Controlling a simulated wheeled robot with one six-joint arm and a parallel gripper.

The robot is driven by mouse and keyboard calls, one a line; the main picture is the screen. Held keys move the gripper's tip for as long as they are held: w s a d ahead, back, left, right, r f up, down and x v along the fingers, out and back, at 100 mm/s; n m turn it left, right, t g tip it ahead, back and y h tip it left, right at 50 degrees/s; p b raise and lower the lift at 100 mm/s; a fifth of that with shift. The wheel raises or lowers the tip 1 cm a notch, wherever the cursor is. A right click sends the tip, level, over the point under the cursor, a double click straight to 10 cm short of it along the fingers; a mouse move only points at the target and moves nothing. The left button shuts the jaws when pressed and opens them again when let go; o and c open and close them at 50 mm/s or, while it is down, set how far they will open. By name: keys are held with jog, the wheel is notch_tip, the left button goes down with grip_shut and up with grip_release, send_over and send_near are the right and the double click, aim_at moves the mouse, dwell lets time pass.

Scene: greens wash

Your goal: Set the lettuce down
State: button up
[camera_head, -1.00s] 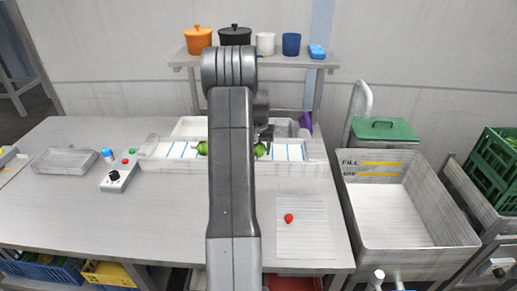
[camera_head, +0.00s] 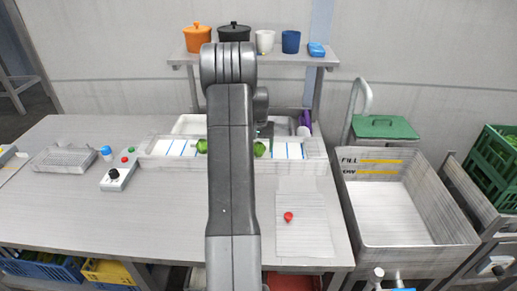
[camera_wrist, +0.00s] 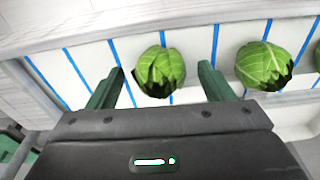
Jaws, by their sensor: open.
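A green lettuce (camera_wrist: 158,70) sits on a white surface with blue lines, between my gripper's two spread fingers in the wrist view. My gripper (camera_wrist: 161,84) is open, with a gap on each side of this lettuce. A second lettuce (camera_wrist: 263,65) sits to the right, outside the fingers, and a sliver of another green thing shows at the right edge. In the head view, one lettuce (camera_head: 202,146) shows left of my arm and one (camera_head: 260,149) right of it, in the long blue-lined tray (camera_head: 316,147). My arm hides the tray's middle and most of my gripper.
A red ball-like item (camera_head: 288,216) lies on a pale board (camera_head: 305,240) at the front right. A control box (camera_head: 117,178) and a wire-like tray (camera_head: 64,160) stand left. A large sink (camera_head: 395,212) is at the right. A shelf (camera_head: 185,59) with pots stands behind.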

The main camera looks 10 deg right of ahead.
jog(key=r, duration=0.3)
jog(key=s+r+b, duration=0.1)
jog(key=r, duration=0.7)
jog(key=shift+s+a, duration=0.15)
jog(key=shift+a, duration=0.05)
jog(key=shift+f, duration=0.1)
